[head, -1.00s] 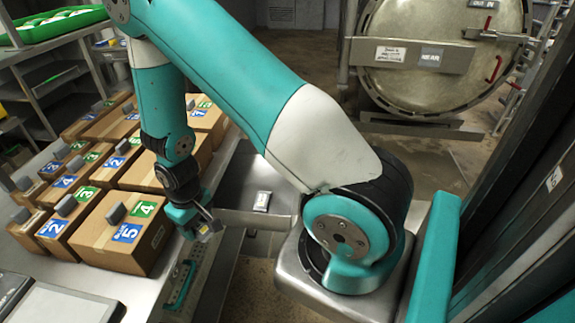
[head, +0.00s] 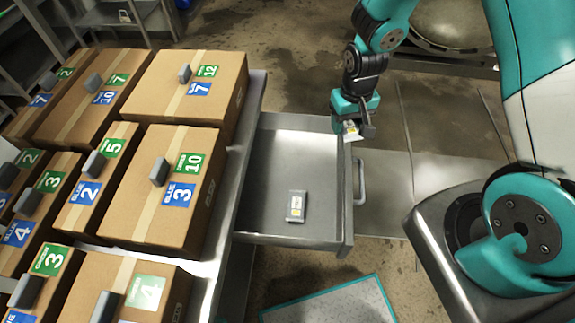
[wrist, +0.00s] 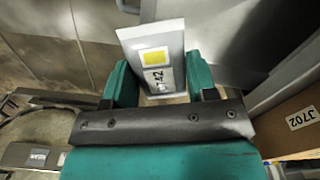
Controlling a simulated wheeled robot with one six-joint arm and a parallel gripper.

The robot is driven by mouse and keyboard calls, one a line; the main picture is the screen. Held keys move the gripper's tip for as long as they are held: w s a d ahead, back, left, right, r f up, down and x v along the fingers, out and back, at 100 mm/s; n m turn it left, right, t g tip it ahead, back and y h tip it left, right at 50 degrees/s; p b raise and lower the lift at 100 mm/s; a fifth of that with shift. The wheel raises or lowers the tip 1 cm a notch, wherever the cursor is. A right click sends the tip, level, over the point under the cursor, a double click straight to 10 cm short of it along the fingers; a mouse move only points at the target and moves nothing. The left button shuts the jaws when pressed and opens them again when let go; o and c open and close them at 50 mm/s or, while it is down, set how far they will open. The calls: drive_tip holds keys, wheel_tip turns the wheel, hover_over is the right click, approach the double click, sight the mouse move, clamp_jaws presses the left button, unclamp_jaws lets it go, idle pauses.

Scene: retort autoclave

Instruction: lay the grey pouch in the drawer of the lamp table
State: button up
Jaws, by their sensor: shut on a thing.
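My gripper (head: 352,122) is shut on a grey pouch (wrist: 155,62) with a yellow square and a printed label. The pouch also shows small in the head view (head: 351,132), partly hidden by the jaws. The metal drawer (head: 268,170) is pulled open, its front panel (head: 347,190) and handle facing right. My gripper is at the drawer's far right corner, near the top of the front panel; its exact height cannot be told. A small grey packet (head: 296,206) lies on the drawer floor towards the near side.
Cardboard boxes (head: 163,185) with numbered blue and green labels and grey blocks on top crowd the table left of the drawer. Most of the drawer floor is bare. A teal-edged panel (head: 335,303) lies low in front. A round metal vessel (head: 455,25) stands behind my arm.

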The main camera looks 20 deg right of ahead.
drive_tip(key=s+a+r+m+b, duration=0.4)
drive_tip(key=a+b, duration=0.4)
drive_tip(key=b, duration=1)
hover_over(313, 183)
wheel_tip(313, 183, down, 19)
drive_tip(key=shift+r, duration=0.15)
drive_tip(key=shift+f, duration=0.65)
drive_tip(key=o, duration=1)
drive_tip(key=shift+r, duration=0.15)
